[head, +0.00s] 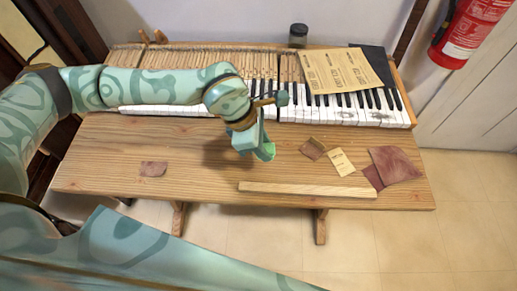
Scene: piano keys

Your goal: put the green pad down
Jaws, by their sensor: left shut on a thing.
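My left arm reaches in from the left over the keyboard, and its gripper (262,154) points down over the wooden bench top. The gripper is shut on the green pad (268,150), a small bright green piece at the fingertips, mostly hidden by the fingers. A dark shadow lies on the wood below and to the left of the gripper. I cannot tell whether the pad touches the wood. My right gripper is not in view.
The bench top (215,178) has bare wood left of the gripper. A long wooden strip (305,190) lies along the front. Reddish-brown cloth (395,164), a small brown piece (313,148) and a cream card (341,162) lie right. Piano keys (345,112) run behind.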

